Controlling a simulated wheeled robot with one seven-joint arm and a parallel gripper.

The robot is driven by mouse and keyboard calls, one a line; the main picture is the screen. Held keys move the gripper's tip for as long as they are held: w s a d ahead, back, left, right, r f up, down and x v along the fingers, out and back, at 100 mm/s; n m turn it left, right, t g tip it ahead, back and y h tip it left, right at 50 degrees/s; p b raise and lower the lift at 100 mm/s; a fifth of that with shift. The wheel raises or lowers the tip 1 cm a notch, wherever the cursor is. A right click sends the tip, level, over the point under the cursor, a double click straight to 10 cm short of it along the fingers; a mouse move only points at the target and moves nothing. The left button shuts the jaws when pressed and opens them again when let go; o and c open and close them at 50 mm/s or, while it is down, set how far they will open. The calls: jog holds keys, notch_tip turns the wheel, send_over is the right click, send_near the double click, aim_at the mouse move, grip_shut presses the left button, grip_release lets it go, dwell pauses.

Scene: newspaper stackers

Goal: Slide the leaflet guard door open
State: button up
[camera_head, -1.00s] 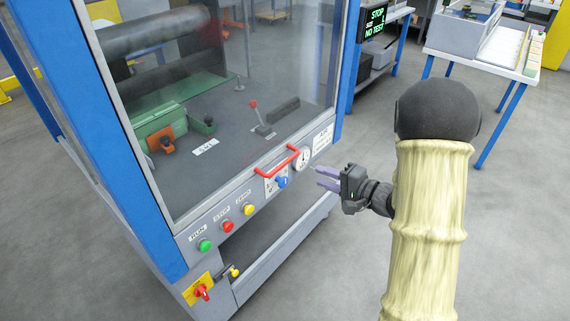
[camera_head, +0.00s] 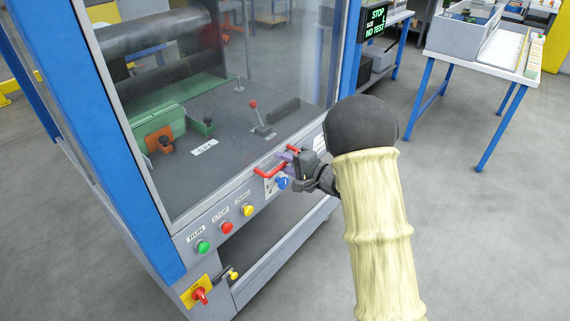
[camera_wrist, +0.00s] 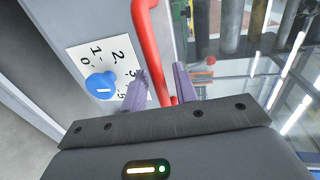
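The guard door (camera_head: 225,90) is a clear panel on the front of the blue-framed machine. In the wrist view the red handle (camera_wrist: 146,35) comes down between my two purple fingers. My gripper (camera_head: 289,162) is at the handle's right end. In the wrist view my gripper (camera_wrist: 160,78) is open, one finger on each side of the bar, with a gap visible to at least one finger. Contact with the bar cannot be told.
A blue knob (camera_wrist: 101,86) on a white dial plate sits close beside my left finger. Green (camera_head: 203,246), red (camera_head: 226,227) and yellow (camera_head: 247,210) buttons line the panel. A table (camera_head: 480,62) stands at right. The floor in front is clear.

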grip_shut()
jog(key=shift+r, duration=0.1)
notch_tip(320, 180, up, 48)
jog(key=p, duration=4.6)
grip_release()
jog(key=shift+d+f, duration=0.1)
jog(key=shift+f, duration=0.1)
